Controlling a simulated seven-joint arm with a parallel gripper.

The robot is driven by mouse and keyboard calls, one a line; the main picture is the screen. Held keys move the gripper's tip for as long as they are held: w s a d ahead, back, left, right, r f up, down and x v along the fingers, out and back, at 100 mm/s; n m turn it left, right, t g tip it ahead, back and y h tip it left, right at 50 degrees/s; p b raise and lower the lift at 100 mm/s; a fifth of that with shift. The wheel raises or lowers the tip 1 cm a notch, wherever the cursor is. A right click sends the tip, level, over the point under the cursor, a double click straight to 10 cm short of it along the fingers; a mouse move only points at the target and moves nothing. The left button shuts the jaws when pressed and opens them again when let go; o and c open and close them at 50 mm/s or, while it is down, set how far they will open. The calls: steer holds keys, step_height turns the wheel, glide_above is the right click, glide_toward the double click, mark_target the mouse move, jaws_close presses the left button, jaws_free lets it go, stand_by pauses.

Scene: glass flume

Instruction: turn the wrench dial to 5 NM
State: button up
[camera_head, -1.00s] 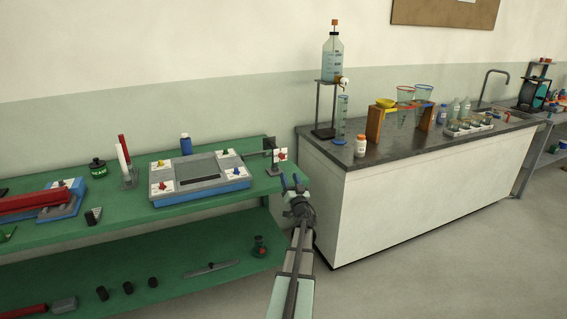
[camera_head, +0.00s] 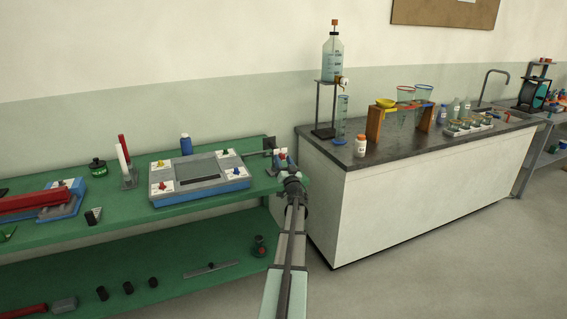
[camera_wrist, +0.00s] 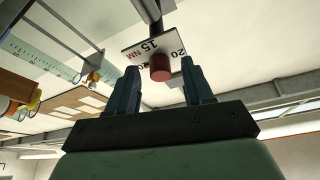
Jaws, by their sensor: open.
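The wrench dial is a white plate (camera_wrist: 139,49) with a red knob (camera_wrist: 160,67) in the wrist view. The plate reads "15 NM" and "20"; other marks are partly hidden behind the knob, and no pointer is clear. In the head view the dial (camera_head: 277,154) stands at the right end of the green bench, mostly covered by my gripper (camera_head: 287,163). My gripper is open in the wrist view (camera_wrist: 160,64). Its two dark blue fingers lie left and right of the knob, with a visible gap on each side. I cannot tell how far the tips reach along the knob.
A blue-grey device (camera_head: 200,179) with coloured knobs sits left of the dial on the green bench (camera_head: 120,207). A dark-topped counter (camera_head: 335,153) with a bottle stand and glassware is close on the right. Open floor lies in front of the counter.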

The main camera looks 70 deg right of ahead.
steer(key=shift+c, duration=0.3)
jaws_close()
steer(key=n+t+y, duration=0.1)
steer(key=n, duration=0.2)
steer(key=n+t+y, duration=0.1)
steer(key=n, duration=0.2)
steer(key=shift+s+d+n+t, duration=0.2)
steer(key=shift+n+t, duration=0.1)
steer(key=n+y, duration=0.1)
steer(key=n, duration=0.2)
steer(key=n+t+y, duration=0.1)
steer(key=n+y, duration=0.1)
steer(key=n, duration=0.1)
steer(key=shift+s+d+n+t+y, duration=0.15)
steer(key=shift+n+t+y, duration=0.15)
steer(key=n, duration=0.2)
steer(key=n+y, duration=0.1)
steer(key=n, duration=0.1)
steer(key=n+y, duration=0.1)
steer(key=n, duration=0.1)
steer(key=shift+s+d+r, duration=0.1)
steer(key=shift+s+r, duration=0.05)
steer(key=shift+r, duration=0.1)
steer(key=shift+r+n+y, duration=0.15)
steer(key=shift+n+y, duration=0.95)
steer(key=shift+n, duration=1.3)
steer(key=shift+g, duration=0.4)
